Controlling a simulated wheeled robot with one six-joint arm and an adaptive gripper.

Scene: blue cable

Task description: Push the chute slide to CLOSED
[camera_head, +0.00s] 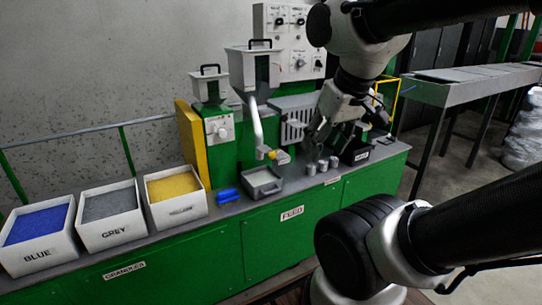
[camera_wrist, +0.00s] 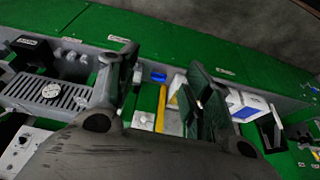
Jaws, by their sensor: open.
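The chute (camera_head: 258,128) is a pale bent pipe coming down from a grey hopper (camera_head: 253,66) on the green machine. At its lower end is a small yellow part (camera_head: 282,157), perhaps the slide or its knob; its setting is too small to read. A grey tray (camera_head: 262,183) sits below the chute mouth. My gripper (camera_head: 338,132) is to the right of the chute, above the bench and apart from the yellow part. In the wrist view, my gripper (camera_wrist: 160,88) has its two dark fingers wide apart with nothing held. I cannot make out the slide there.
Several small grey cups (camera_head: 322,165) and a black bin (camera_head: 356,152) stand on the bench to the right. A blue scoop (camera_head: 228,195) lies left of the tray. Boxes of blue (camera_head: 38,262), grey and yellow granules line the left. A grille (camera_head: 294,128) is behind my gripper.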

